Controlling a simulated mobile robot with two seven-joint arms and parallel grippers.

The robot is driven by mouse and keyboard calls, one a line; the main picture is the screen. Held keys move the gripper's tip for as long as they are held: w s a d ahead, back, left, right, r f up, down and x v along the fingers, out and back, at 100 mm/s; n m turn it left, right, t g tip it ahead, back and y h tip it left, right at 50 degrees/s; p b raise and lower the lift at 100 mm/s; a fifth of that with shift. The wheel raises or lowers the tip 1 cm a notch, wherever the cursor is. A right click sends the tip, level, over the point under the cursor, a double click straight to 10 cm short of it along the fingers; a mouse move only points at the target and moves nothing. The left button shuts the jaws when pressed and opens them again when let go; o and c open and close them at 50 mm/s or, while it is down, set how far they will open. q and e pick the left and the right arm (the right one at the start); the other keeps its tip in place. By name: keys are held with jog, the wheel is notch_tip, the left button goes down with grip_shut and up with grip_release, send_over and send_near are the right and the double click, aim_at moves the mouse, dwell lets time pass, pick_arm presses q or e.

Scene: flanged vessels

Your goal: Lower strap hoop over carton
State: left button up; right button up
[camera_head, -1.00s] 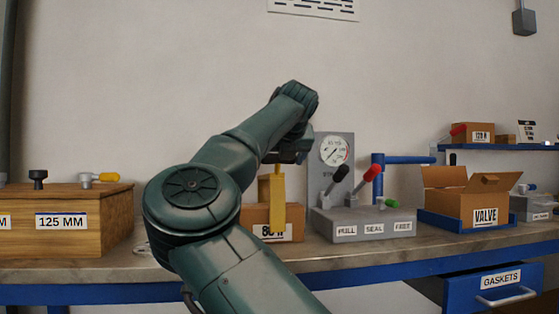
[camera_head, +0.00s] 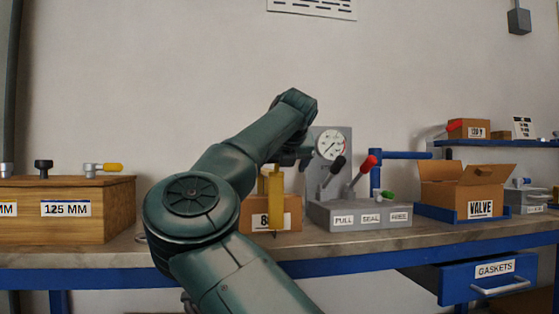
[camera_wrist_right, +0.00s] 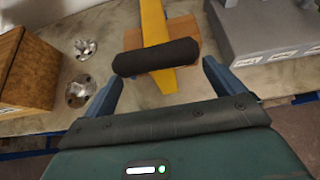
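The yellow strap hoop (camera_head: 276,202) is upright at the cardboard carton (camera_head: 245,212), with one leg in front of the carton's label and its top above the carton. In the right wrist view the hoop (camera_wrist_right: 155,22) crosses over the carton (camera_wrist_right: 187,28), and a black bar-like grip (camera_wrist_right: 156,56) lies across it. My right gripper (camera_wrist_right: 162,68) has its blue fingers apart, one near each end of the grip; whether they press on it is unclear. In the head view the arm partly hides the carton and the hoop's top. My left gripper is out of view.
A wooden box marked 125 MM (camera_head: 75,212) stands left. A grey lever unit with a gauge (camera_head: 358,214) stands close on the right, near the hoop. An open VALVE box (camera_head: 450,195) is further right. Two metal fittings (camera_wrist_right: 82,90) lie between wooden box and carton.

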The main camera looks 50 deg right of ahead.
jog(key=shift+o, duration=0.4)
jog(key=shift+r, duration=0.25)
pick_arm(q)
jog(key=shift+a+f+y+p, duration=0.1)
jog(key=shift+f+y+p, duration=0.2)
jog(key=shift+p, duration=0.7)
pick_arm(e)
jog(key=v, duration=1.3)
jog(key=shift+s, duration=0.15)
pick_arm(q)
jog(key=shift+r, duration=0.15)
pick_arm(e)
jog(key=shift+a+f, duration=0.1)
